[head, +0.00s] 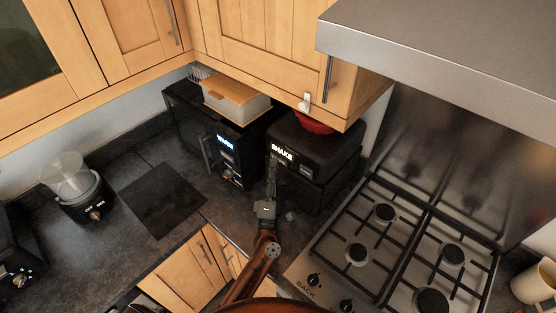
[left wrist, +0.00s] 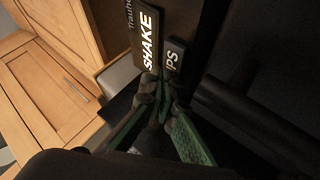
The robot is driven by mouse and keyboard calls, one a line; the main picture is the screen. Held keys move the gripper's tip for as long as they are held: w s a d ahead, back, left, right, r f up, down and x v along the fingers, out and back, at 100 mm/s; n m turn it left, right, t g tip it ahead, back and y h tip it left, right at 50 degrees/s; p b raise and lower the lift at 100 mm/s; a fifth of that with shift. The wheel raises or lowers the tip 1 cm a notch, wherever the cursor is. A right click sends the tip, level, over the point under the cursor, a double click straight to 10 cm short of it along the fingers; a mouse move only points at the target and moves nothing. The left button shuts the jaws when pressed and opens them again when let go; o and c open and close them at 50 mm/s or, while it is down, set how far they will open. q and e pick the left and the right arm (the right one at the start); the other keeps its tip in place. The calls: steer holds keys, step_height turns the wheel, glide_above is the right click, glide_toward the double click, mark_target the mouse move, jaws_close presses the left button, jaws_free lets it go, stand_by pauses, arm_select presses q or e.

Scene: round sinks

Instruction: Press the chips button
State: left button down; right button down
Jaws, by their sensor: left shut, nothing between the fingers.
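A black appliance (head: 325,152) stands in the corner left of the hob, with a lit label reading SHAKE (head: 283,153) on its front. In the left wrist view the SHAKE label (left wrist: 149,38) is bright. Beside it a smaller, dimmer label ends in "IPS" (left wrist: 173,60); its start is hidden behind my fingers. My left gripper (head: 272,168) is shut and empty, its fingers pointing at the appliance front. In the left wrist view its fingertips (left wrist: 158,84) are at the lower end of the "IPS" label; I cannot tell whether they touch it. My right gripper is not in view.
A black microwave (head: 187,118) with a box (head: 235,100) on top stands left of the appliance. A gas hob (head: 400,240) lies to the right. Wooden wall cupboards (head: 255,40) overhang the appliance. A blender (head: 75,185) stands at the left.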

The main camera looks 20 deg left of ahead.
arm_select(q)
steer(key=shift+w+d, duration=0.1)
steer(key=shift+w, duration=0.15)
stand_by(0.4)
steer(key=shift+s+a, duration=0.25)
steer(key=shift+s, duration=0.55)
steer(key=s, duration=0.1)
steer(key=s+a+p, duration=0.1)
steer(key=s, duration=0.2)
steer(key=shift+s+a, duration=0.35)
steer(key=shift+s, duration=0.05)
steer(key=shift+a, duration=0.1)
stand_by(0.6)
